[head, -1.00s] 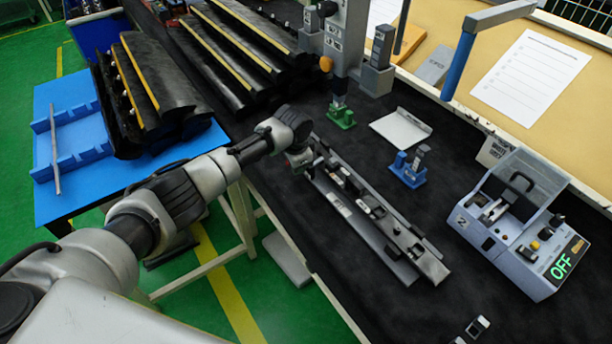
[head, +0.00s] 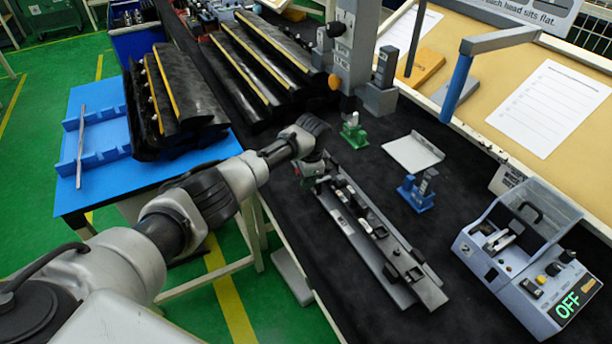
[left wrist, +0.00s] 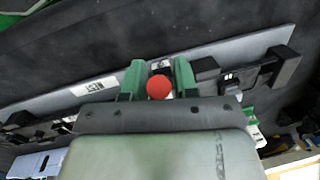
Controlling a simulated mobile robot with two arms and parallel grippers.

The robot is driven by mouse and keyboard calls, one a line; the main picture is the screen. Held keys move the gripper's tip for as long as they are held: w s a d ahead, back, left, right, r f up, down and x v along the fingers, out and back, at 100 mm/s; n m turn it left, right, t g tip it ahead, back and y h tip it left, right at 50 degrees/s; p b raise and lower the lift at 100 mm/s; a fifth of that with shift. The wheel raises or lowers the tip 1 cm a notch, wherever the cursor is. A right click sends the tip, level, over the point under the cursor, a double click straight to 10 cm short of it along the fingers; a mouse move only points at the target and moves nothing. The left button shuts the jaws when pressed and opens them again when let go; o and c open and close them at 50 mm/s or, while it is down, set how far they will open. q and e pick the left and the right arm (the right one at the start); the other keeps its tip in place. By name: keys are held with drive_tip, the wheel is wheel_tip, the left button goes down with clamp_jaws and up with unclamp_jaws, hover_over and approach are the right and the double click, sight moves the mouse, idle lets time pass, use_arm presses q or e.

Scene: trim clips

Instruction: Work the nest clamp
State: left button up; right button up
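The nest fixture (head: 376,243) is a long grey rail with dark clamp parts along it, lying on the black bench top. It also shows in the left wrist view (left wrist: 225,52), with a label reading NEST. A red ball knob (left wrist: 159,88) sits between the green fingertips of my left gripper (left wrist: 159,80). The fingers lie close against both sides of the knob, with little or no gap visible. In the head view my left gripper (head: 312,170) is at the far left end of the fixture, and its fingers are mostly hidden by the wrist. My right gripper is not in view.
A green stand (head: 354,132), a light grey plate (head: 412,152) and a blue stand (head: 417,190) are behind the fixture. A grey tester (head: 520,255) reading OFF stands at the right. Black trim parts (head: 262,62) lie at the back left.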

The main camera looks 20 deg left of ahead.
use_arm(q)
drive_tip(key=shift+r, duration=0.1)
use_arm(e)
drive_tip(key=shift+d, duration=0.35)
use_arm(q)
drive_tip(key=shift+w+r, duration=0.1)
drive_tip(key=shift+r, duration=0.2)
wheel_tip(320, 180, up, 7)
drive_tip(key=d+b, duration=0.1)
drive_tip(key=shift+s+f, duration=0.15)
drive_tip(key=shift+s, duration=0.05)
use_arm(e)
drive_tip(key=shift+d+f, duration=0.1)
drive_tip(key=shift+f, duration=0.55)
use_arm(q)
drive_tip(key=shift+f, duration=0.1)
